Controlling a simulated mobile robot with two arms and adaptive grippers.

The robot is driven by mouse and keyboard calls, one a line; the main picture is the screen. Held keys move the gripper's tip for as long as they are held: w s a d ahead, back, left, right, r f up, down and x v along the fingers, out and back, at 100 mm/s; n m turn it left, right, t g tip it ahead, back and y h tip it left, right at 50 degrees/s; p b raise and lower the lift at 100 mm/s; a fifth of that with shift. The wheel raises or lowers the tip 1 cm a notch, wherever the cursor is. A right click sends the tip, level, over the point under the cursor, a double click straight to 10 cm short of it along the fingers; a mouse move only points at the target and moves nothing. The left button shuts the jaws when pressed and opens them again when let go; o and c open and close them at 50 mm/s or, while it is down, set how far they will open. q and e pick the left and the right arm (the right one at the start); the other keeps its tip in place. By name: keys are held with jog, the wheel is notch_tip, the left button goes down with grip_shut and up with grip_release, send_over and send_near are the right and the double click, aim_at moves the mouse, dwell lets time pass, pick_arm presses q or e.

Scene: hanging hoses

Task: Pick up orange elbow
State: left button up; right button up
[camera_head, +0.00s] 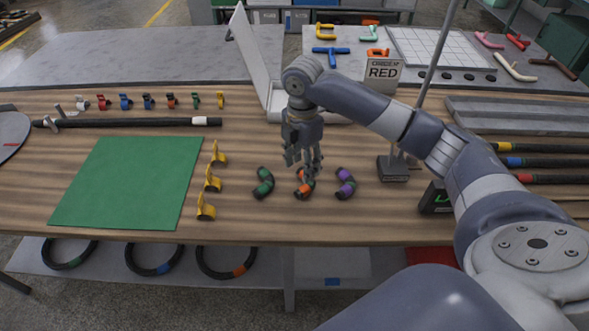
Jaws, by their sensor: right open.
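The orange elbow (303,190) is a short bent black hose piece with orange bands. It lies on the wooden table, in the middle of a row of three elbows. A green-banded elbow (263,183) lies to its left and a purple-banded elbow (345,184) to its right. My right gripper (303,162) points down directly over the orange elbow. Its fingers are apart and cover the elbow's upper part. I cannot tell whether the fingertips touch it. My left gripper is not in view.
Yellow clips (206,207) stand left of the elbows, beside a green mat (130,182). A pole on a dark base (393,169) rises at the right, close to my right arm. A sign reading RED (383,73) stands behind. The table front is clear.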

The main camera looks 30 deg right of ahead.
aim_at(300, 191)
jog(key=shift+w+f, duration=0.15)
jog(key=shift+f, duration=0.15)
jog(key=f, duration=0.2)
jog(key=s+f, duration=0.1)
jog(key=f, duration=0.1)
jog(key=shift+w+a+f+p, duration=0.15)
jog(key=shift+f+p, duration=0.3)
jog(key=shift+f, duration=1)
jog(key=shift+w+a+f+p, duration=0.1)
jog(key=shift+f+p, duration=0.3)
jog(key=shift+f, duration=1)
jog(key=shift+c, duration=0.6)
grip_shut()
